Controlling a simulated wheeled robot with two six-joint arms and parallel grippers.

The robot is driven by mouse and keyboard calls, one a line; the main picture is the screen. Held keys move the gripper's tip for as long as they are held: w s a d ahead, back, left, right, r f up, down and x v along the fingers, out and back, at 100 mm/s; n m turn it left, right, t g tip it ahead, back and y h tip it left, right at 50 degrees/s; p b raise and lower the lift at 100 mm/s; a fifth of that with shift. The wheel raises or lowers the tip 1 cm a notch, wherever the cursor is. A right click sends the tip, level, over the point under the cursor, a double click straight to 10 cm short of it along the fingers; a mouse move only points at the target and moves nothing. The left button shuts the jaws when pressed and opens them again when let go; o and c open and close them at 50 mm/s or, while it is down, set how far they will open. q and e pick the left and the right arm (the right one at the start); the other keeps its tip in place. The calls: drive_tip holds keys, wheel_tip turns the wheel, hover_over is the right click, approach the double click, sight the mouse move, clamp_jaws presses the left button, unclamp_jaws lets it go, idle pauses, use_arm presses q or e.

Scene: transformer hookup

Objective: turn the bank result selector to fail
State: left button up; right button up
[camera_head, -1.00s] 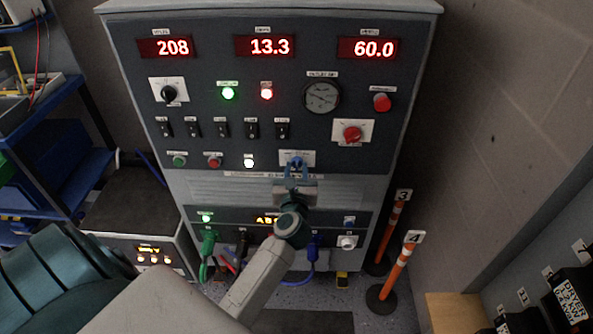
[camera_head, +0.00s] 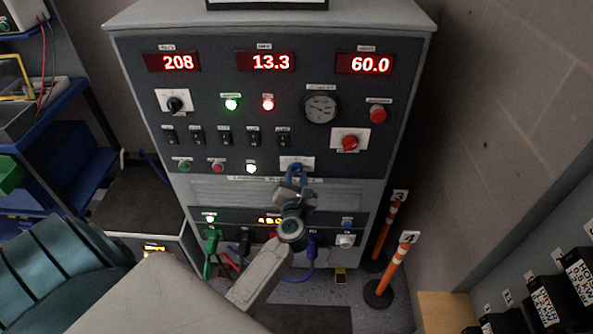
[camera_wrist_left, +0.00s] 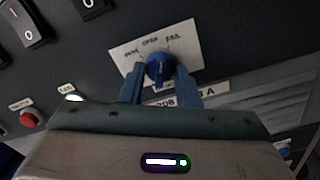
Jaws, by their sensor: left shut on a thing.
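The selector is a small blue knob (camera_wrist_left: 158,70) on a white plate (camera_wrist_left: 126,58) with several printed position words, the right one seeming to read FAIL. In the head view the plate (camera_head: 308,162) sits low on the cabinet's dark panel. My left gripper (camera_head: 296,172) is at the knob. In the left wrist view the gripper's (camera_wrist_left: 159,84) two blue fingers stand on either side of the knob and are shut on it. The fingers partly hide the knob, and I cannot tell for sure which mark it points to. My right gripper is not in view.
The grey cabinet (camera_head: 205,187) carries red displays, a row of black switches (camera_head: 226,136), a red knob (camera_head: 349,143) and a red button (camera_head: 377,114). Cables (camera_head: 211,250) hang below. Orange posts (camera_head: 391,272) and a wall stand at right, a blue shelf (camera_head: 60,120) at left.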

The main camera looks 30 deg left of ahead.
use_arm(q)
drive_tip(key=m+p, duration=0.2)
drive_tip(key=m, duration=0.1)
drive_tip(key=shift+r+p, duration=0.1)
drive_tip(key=shift+p, duration=0.3)
drive_tip(key=shift+m+p, duration=0.3)
drive_tip(key=shift+m, duration=0.2)
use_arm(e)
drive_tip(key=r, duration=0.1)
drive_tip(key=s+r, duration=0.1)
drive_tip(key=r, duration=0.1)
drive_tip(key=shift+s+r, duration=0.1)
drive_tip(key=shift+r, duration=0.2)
use_arm(q)
drive_tip(key=o, duration=1)
drive_tip(key=shift+s+d, duration=0.1)
drive_tip(key=shift+b+v, duration=1.2)
drive_tip(key=shift+v, duration=4.1)
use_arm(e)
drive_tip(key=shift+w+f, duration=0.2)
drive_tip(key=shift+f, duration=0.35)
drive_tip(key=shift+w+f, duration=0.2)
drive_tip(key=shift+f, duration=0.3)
